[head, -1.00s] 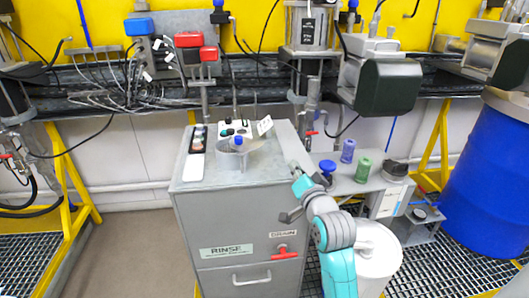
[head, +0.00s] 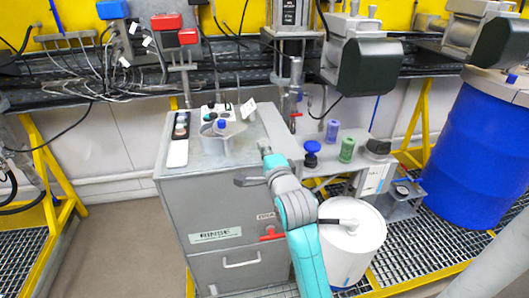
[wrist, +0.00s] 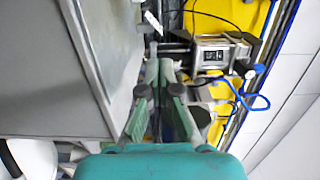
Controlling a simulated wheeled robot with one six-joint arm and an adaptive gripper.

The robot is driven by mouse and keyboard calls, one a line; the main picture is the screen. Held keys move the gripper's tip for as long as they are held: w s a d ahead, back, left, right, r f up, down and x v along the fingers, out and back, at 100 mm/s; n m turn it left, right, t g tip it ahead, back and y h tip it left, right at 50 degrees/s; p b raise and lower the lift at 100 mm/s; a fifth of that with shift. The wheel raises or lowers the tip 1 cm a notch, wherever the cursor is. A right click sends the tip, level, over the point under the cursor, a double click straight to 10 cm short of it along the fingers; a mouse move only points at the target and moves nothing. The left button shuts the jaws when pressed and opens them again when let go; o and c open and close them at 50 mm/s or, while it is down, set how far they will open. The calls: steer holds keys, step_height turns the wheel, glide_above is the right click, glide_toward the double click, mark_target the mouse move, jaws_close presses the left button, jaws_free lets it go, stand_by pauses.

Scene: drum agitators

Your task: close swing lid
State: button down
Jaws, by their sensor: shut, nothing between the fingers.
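A white round bin (head: 361,256) stands on the floor right of the grey cabinet, with a pale top (head: 365,222) that has a dark spot and a short white bar. I cannot tell for certain whether this top is the swing lid or how far it is open. The bin's edge seems to show at the lower left of the wrist view (wrist: 35,155). My gripper (head: 264,150) is shut and empty, at the right front edge of the cabinet top, up and left of the bin. Its fingers show in the wrist view (wrist: 166,72), close together, beside the cabinet.
The grey cabinet (head: 225,210) carries a grey holder (head: 217,146) with a blue-capped item, and a red drain handle (head: 271,234) on its front. A side shelf holds purple (head: 332,131) and green (head: 347,150) bottles. A blue drum (head: 470,140) stands right.

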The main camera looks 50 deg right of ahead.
mark_target(240, 128)
steer(key=x, duration=0.5)
steer(key=w, duration=0.3)
steer(key=shift+w+a, duration=0.2)
steer(key=shift+a, duration=0.05)
steer(key=shift+w+a, duration=0.15)
steer(key=shift+w, duration=0.4)
steer(key=shift+w, duration=0.35)
steer(key=shift+w+d, duration=0.25)
steer(key=shift+w, duration=1.2)
steer(key=shift+d, duration=0.1)
